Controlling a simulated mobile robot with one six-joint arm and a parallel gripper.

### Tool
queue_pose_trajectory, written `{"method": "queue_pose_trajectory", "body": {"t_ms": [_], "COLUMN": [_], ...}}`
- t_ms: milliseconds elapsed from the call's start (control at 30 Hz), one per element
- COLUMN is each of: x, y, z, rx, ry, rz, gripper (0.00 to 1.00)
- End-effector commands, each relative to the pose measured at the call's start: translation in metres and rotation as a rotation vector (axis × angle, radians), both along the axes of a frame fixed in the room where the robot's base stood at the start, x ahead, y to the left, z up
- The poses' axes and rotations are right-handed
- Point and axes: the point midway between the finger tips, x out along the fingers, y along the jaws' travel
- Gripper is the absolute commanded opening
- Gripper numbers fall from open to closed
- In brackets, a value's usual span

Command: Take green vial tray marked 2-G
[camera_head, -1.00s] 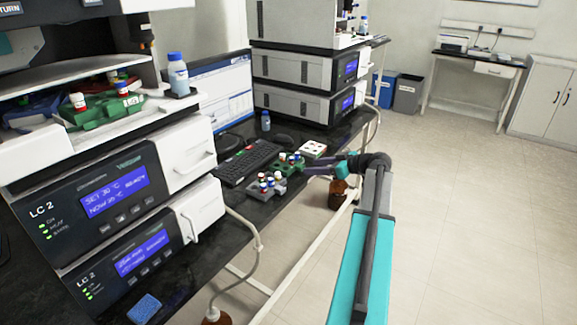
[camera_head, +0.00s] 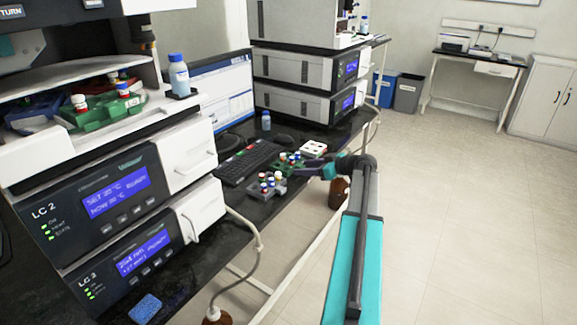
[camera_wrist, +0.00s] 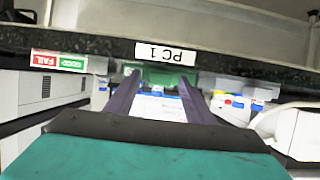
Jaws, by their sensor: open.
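A green vial tray (camera_head: 288,163) with several capped vials sits on the black bench, right of the keyboard. My gripper (camera_head: 304,171) reaches in from the right at the bench edge, close to the green and grey trays. In the wrist view my gripper (camera_wrist: 160,84) is open, its two dark fingers apart. Contact with the tray cannot be told. Another green tray (camera_head: 108,112) sits in the left instrument's opening.
A grey vial tray (camera_head: 266,189) stands just nearer than the bench's green tray. A white tray (camera_head: 313,150) lies beyond it. In the wrist view a PC 1 label (camera_wrist: 166,52) is upside down on the bench edge. A brown bottle (camera_head: 338,193) stands below the bench.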

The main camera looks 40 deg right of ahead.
Motion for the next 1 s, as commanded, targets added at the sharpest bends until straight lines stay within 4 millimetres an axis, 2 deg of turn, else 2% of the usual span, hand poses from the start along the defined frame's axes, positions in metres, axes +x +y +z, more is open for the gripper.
{"method": "queue_pose_trajectory", "body": {"t_ms": [67,333,733,1000], "x": [0.0,0.0,-0.001,-0.001], "y": [0.0,0.0,-0.001,-0.001], "z": [0.0,0.0,0.005,0.03], "rx": [0.0,0.0,-0.001,-0.003], "ry": [0.0,0.0,-0.001,-0.002], "rz": [0.0,-0.001,-0.001,-0.002], "gripper": [0.48,0.05,0.03,0.03]}}
